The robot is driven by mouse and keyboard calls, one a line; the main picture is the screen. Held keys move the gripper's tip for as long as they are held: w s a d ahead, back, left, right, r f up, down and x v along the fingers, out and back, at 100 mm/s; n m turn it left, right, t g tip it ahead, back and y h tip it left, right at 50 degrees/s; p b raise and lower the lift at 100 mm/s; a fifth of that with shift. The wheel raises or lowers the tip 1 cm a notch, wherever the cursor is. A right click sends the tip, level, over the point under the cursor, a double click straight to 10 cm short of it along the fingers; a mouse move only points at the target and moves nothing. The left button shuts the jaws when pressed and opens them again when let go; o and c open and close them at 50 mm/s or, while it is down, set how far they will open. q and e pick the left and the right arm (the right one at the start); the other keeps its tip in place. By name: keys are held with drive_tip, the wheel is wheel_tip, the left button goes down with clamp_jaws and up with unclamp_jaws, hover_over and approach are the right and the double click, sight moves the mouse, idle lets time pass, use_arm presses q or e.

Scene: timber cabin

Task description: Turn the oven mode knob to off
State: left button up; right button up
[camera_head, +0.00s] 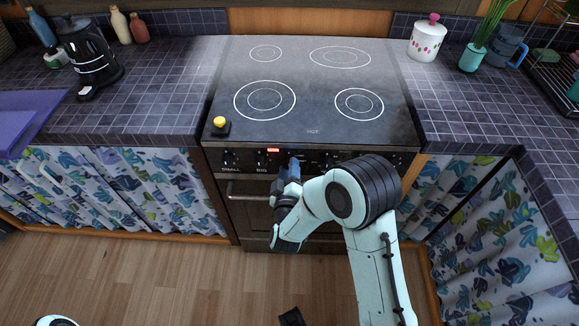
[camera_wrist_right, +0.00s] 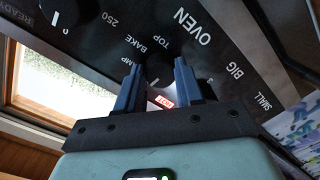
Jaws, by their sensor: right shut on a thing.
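The oven mode knob (camera_wrist_right: 160,66) is a dark round knob on the oven's black control panel. In the right wrist view, the words TOP, BAKE and a partly hidden LAMP are around it. My right gripper (camera_wrist_right: 158,82) is shut on this knob, with one blue-grey finger on each side. In the head view, my right gripper (camera_head: 293,164) is at the front panel and hides the knob. Where the knob's pointer stands is hidden.
A temperature knob (camera_wrist_right: 64,10) marked 250 is beside the held knob. In the head view, the BIG knob (camera_head: 262,160) is just left of my gripper. The oven door handle (camera_head: 240,196) runs below. A yellow-topped object (camera_head: 220,125) stands on the cooktop's front left corner.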

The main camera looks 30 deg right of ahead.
drive_tip(key=shift+w+r+n+p, duration=0.15)
drive_tip(key=shift+n+p, duration=0.15)
drive_tip(key=shift+n, duration=0.2)
idle(0.3)
drive_tip(key=o, duration=1)
drive_tip(key=shift+o, duration=0.2)
drive_tip(key=shift+s, duration=0.2)
drive_tip(key=p+v, duration=0.5)
drive_tip(key=v, duration=0.8)
drive_tip(key=shift+p, duration=0.4)
